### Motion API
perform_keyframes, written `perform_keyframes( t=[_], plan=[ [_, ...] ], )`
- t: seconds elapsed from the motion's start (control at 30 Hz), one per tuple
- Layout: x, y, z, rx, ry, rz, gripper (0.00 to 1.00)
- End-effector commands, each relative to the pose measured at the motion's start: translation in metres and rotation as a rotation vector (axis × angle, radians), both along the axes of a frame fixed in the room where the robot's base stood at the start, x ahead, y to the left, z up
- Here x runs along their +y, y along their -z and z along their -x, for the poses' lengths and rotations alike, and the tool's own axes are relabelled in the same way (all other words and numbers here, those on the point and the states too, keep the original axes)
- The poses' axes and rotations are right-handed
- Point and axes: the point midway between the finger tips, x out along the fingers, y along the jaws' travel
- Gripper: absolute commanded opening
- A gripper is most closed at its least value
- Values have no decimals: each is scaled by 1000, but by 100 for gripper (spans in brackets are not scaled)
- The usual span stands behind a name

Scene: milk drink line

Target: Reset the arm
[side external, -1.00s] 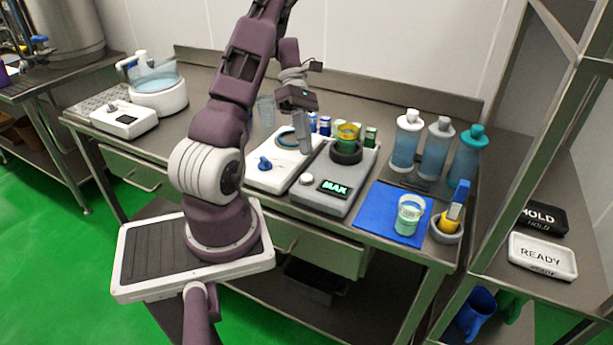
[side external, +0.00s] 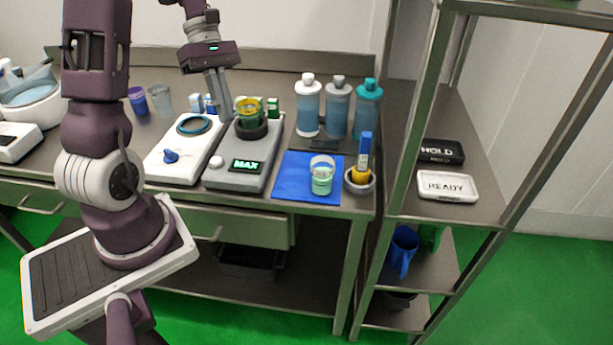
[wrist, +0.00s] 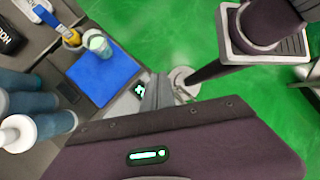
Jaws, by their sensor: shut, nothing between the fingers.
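My gripper (side external: 225,117) hangs from the purple wrist at the upper middle of the side external view, its fingers pointing down and slightly right. The fingers are shut with nothing between them. In that view the tips show between the white device with a blue ring (side external: 160,160) and the grey device with the lit MAX display (side external: 228,182). I cannot tell their exact height above the table. In the wrist view the closed grey fingers (wrist: 185,92) show beyond the purple gripper body, which hides the lower part of the picture.
A yellow-banded cup (side external: 247,110) stands on the grey device, close right of the fingers. Several bottles (side external: 338,110) stand farther right. A blue mat (side external: 293,187) carries a cup of pale green liquid (side external: 322,180), beside a bowl with a blue-and-yellow tool (side external: 363,158). A shelf rack (side external: 410,130) stands right.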

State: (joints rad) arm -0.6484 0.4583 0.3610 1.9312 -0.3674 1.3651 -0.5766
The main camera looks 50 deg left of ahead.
Motion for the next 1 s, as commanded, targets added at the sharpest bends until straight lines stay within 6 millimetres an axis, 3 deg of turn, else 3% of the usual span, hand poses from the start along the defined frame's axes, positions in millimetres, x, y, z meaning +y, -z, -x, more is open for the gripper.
perform_keyframes(
  t=[0.03, 0.1, 0.2, 0.33, 0.4, 0.53, 1.0],
  plan=[
    [-32, -26, -2, -114, 180, -71, 0],
    [-71, -50, 5, -268, 444, -173, 0],
    [-120, -75, 27, -484, 826, -328, 0],
    [-161, -90, 61, -729, 1264, -531, 0],
    [-173, -92, 75, -825, 1436, -625, 0],
    [-183, -93, 89, -924, 1617, -735, 0],
    [-184, -93, 91, -943, 1650, -757, 0]
  ],
)
